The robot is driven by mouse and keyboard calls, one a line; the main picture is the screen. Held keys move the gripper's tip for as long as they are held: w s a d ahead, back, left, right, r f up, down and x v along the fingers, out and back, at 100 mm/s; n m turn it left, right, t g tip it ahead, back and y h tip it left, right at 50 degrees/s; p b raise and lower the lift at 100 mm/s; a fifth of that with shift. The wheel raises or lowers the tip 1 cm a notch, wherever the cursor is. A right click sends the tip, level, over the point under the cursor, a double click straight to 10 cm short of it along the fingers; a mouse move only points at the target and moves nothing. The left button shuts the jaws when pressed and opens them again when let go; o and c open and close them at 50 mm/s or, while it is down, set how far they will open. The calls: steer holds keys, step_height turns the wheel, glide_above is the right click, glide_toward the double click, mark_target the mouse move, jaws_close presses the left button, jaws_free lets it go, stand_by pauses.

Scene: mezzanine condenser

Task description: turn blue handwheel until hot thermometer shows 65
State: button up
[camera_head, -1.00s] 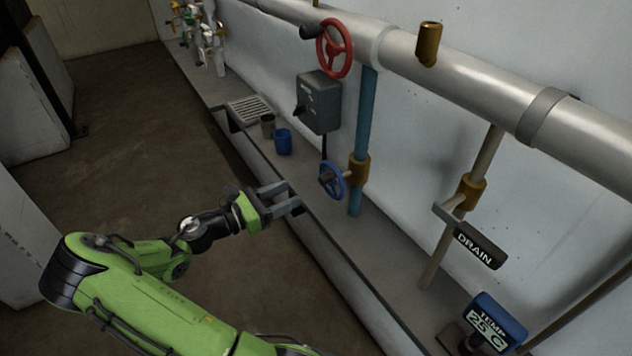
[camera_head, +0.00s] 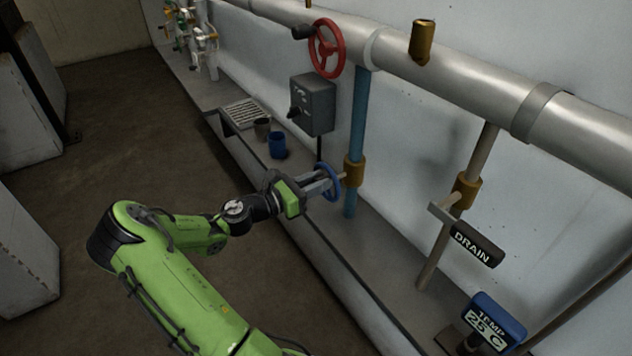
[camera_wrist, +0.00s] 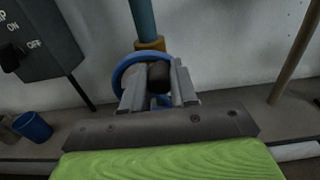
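The blue handwheel (camera_head: 328,181) sits on a brass valve (camera_head: 353,171) on the blue vertical pipe (camera_head: 357,115). My gripper (camera_head: 330,182) is at the wheel, its fingers reaching over it from the front. In the wrist view the blue rim (camera_wrist: 126,72) arches behind the two fingers (camera_wrist: 160,90), which stand apart with a dark hub between them. I cannot tell whether they touch the wheel. A blue display (camera_head: 495,322) at the lower right reads TEMP 25 C; whether it is the hot thermometer is not shown.
A red handwheel (camera_head: 326,48) and a grey switch box (camera_head: 313,104) are above the blue wheel. A DRAIN lever (camera_head: 476,244) is to the right. A blue cup (camera_head: 278,145) and a grey cup (camera_head: 262,128) stand on the ledge.

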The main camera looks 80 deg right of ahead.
mark_target(334, 193)
jaws_close()
steer(key=f+m+b, duration=0.1)
steer(key=m, duration=0.1)
steer(key=s+a+m, duration=0.1)
steer(key=m, duration=0.2)
steer(key=f+m+b, duration=0.1)
steer(key=m, duration=0.2)
steer(key=shift+s+a+f+b, duration=0.15)
steer(key=shift+s+f+b, duration=0.05)
steer(key=shift+f+b, duration=0.15)
steer(key=shift+s+a+f+m+b, duration=0.1)
steer(key=shift+f+m+b, duration=0.2)
steer(key=shift+m+b, duration=0.5)
steer(key=shift+s+f+m+b, duration=0.1)
steer(key=shift+f+m+b, duration=0.25)
steer(key=shift+m, duration=0.75)
